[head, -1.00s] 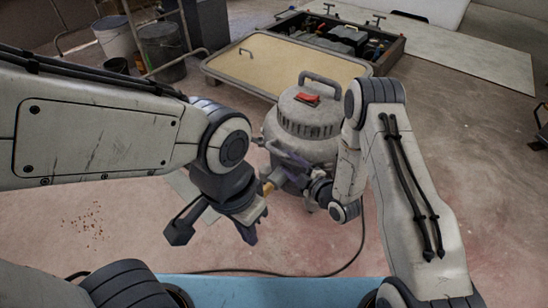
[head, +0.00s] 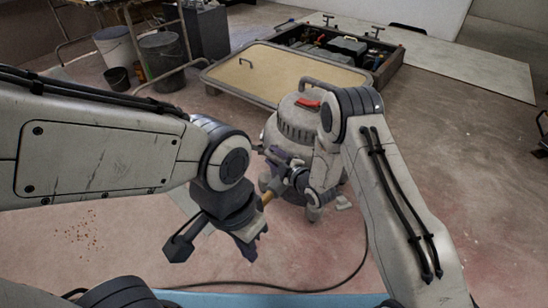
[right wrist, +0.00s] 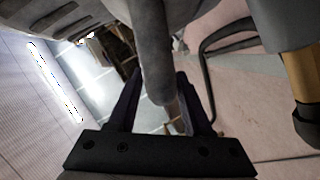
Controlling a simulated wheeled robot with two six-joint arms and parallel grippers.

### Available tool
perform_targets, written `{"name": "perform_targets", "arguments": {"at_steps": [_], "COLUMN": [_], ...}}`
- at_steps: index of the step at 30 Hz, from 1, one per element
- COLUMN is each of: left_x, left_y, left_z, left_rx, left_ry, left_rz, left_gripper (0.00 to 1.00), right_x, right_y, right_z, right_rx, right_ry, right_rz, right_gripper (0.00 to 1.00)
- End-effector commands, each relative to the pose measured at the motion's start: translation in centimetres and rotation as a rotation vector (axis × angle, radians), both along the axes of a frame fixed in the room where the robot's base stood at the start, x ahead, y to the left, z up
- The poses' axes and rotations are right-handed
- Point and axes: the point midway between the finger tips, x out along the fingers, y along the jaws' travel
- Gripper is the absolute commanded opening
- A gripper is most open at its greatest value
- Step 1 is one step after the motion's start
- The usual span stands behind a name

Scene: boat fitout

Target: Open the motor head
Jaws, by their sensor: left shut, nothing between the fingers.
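A grey canister machine (head: 296,130) stands on the floor at centre. Its domed motor head (head: 299,105) has a carrying handle and a red part on top. My right forearm covers much of its right side. My right gripper (head: 270,156) is at the front left of the body, below the head. In the right wrist view, the fingers of this gripper (right wrist: 162,105) are spread, with a rounded grey piece (right wrist: 153,50) between or just beyond them; contact cannot be told. My left gripper (head: 250,247) is shut and empty, pointing down, in front of the machine and lower in the picture.
A brownish-yellow fitting (head: 267,194) shows near the machine's lower left. A black cord (head: 345,275) curves over the floor. A blue surface (head: 240,302) edges the bottom. Behind are a tan panel (head: 290,72), an open tool box (head: 392,62) and buckets (head: 160,60). Floor at right is clear.

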Motion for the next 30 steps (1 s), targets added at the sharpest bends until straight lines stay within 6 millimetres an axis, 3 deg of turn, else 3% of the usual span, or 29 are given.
{"name": "perform_targets", "arguments": {"at_steps": [1,3,30], "left_x": [0.0,0.0,0.0], "left_y": [0.0,0.0,0.0], "left_z": [0.0,0.0,-0.01], "left_rx": [0.0,0.0,0.0], "left_ry": [0.0,0.0,0.0], "left_rz": [0.0,0.0,0.0], "left_gripper": [0.0,0.0,0.0], "right_x": [-0.01,-0.02,-0.13], "right_y": [-0.02,-0.03,-0.05], "right_z": [0.0,-0.01,-0.18], "right_rx": [0.0,0.0,-0.002], "right_ry": [0.0,0.0,0.004], "right_rz": [0.0,0.0,0.002], "right_gripper": [0.26,0.0,0.0]}}
